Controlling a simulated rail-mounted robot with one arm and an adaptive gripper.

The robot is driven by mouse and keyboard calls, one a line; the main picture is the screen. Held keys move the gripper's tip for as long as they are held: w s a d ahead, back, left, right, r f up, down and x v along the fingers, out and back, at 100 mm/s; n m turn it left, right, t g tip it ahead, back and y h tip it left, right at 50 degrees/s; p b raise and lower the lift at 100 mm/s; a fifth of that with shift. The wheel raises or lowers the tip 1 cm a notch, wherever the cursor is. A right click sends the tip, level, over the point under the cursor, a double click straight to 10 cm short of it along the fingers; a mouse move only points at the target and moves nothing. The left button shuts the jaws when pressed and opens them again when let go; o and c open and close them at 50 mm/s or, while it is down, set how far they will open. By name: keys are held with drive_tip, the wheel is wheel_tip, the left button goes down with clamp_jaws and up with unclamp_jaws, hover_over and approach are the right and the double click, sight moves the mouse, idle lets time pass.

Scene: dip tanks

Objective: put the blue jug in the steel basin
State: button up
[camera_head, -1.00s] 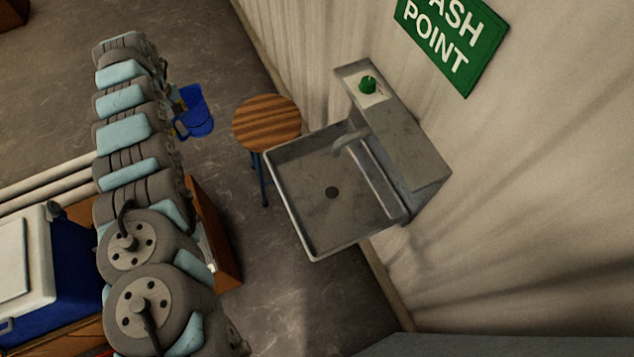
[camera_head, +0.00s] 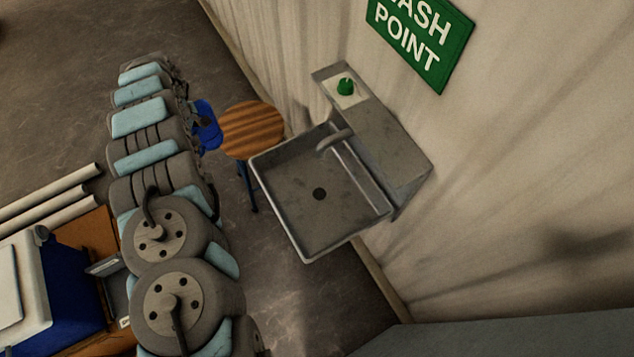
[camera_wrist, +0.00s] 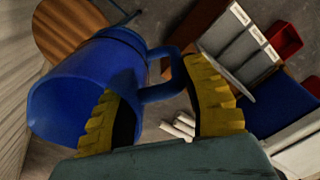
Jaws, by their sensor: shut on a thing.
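The blue jug (camera_head: 207,126) shows beside my arm in the head view, partly hidden by it, close to the left of the round stool. In the wrist view the jug (camera_wrist: 85,90) lies tilted with its open mouth toward the lower left. In the head view my gripper is hidden behind my arm. The steel basin (camera_head: 290,205) is to the right of the jug, fixed at the wall, with a drain hole and a tap. It looks empty.
A round wooden stool (camera_head: 252,130) stands between the jug and the basin. A green sign (camera_head: 420,40) hangs on the wall above. A blue and white cooler (camera_head: 35,285) is at lower left. Open floor lies before the basin.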

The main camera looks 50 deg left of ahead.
drive_tip(key=w+d+f+n+p, duration=0.2)
drive_tip(key=w+d+f, duration=0.1)
drive_tip(key=d, duration=0.7)
drive_tip(key=w+d+f+n+p, duration=0.1)
drive_tip(key=w+d+f+n, duration=0.25)
drive_tip(key=d, duration=0.75)
drive_tip(key=w+d+f+n+p, duration=0.2)
drive_tip(key=w+d, duration=0.2)
drive_tip(key=d, duration=0.6)
drive_tip(key=w+d+f+b, duration=0.3)
drive_tip(key=w+f+b, duration=0.7)
drive_tip(key=w+f, duration=0.3)
drive_tip(key=shift+w+d+f, duration=0.15)
drive_tip(key=shift+w, duration=0.05)
drive_tip(key=o, duration=1.2)
drive_tip(key=shift+c, duration=0.2)
